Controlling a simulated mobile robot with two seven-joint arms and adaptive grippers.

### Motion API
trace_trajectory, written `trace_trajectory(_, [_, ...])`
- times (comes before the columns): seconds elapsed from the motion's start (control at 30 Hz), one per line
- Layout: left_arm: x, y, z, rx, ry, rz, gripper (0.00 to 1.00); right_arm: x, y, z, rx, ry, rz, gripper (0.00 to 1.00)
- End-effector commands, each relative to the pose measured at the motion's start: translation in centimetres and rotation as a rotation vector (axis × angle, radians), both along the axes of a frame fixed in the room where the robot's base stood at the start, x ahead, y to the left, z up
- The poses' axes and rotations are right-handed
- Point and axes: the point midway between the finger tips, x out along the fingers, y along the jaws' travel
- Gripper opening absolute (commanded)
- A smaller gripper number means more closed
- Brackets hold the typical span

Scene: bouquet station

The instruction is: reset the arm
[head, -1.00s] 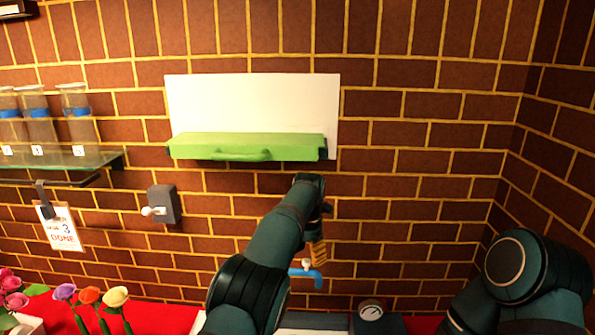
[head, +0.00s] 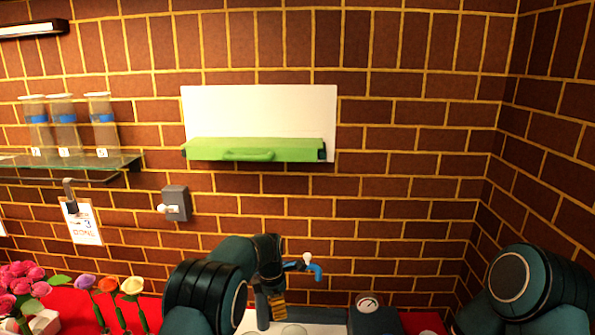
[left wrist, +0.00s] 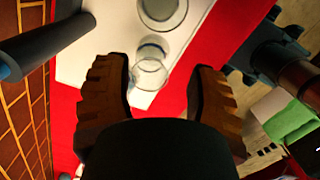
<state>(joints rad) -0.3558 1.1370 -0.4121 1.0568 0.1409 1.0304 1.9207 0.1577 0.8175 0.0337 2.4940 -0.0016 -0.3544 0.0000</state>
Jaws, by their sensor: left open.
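My left arm comes in at the bottom of the head view, bent at the wrist. Its gripper (head: 272,308) points down over the white surface below the tap. In the left wrist view the two ribbed fingers (left wrist: 157,70) stand wide apart, with nothing held between them. A clear round glass (left wrist: 150,73) shows below and between the fingertips, apart from them. My right arm's dark link is at the lower right of the head view; its gripper is out of the picture.
A blue tap (head: 315,271) is right of my left wrist. A gauge box (head: 367,303) stands low in the middle. Flowers (head: 110,285) are at lower left. A green-handled flap (head: 250,150), a glass shelf (head: 110,163) and a switch (head: 176,203) are on the brick wall.

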Motion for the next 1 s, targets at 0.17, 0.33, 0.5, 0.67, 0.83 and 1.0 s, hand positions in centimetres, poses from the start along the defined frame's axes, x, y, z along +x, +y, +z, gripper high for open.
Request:
trace_trajectory(0.17, [-4.4,4.0,-6.5,-0.05,-0.04,-0.278,0.57,0.0,0.0,0.0,0.0,0.001,0.0,0.0])
trace_trajectory(0.33, [-10.0,5.8,-11.0,-0.086,-0.114,-0.578,0.57,0.0,0.0,0.0,0.0,0.0,0.0,0.0])
trace_trajectory(0.5, [-16.8,6.4,-13.6,-0.104,-0.21,-0.889,0.57,0.0,0.0,0.0,0.0,0.001,0.0,0.0])
trace_trajectory(0.67, [-23.0,6.1,-14.1,-0.1,-0.313,-1.16,0.57,0.0,0.0,0.0,0.0,0.001,0.0,0.0])
trace_trajectory(0.83, [-27.8,5.6,-13.5,-0.08,-0.401,-1.374,0.57,0.0,0.0,0.0,0.0,0.001,0.0,0.0])
trace_trajectory(1.0, [-31.7,5.2,-12.4,-0.053,-0.477,-1.545,0.57,0.0,0.0,0.0,0.0,0.001,0.0,0.0])
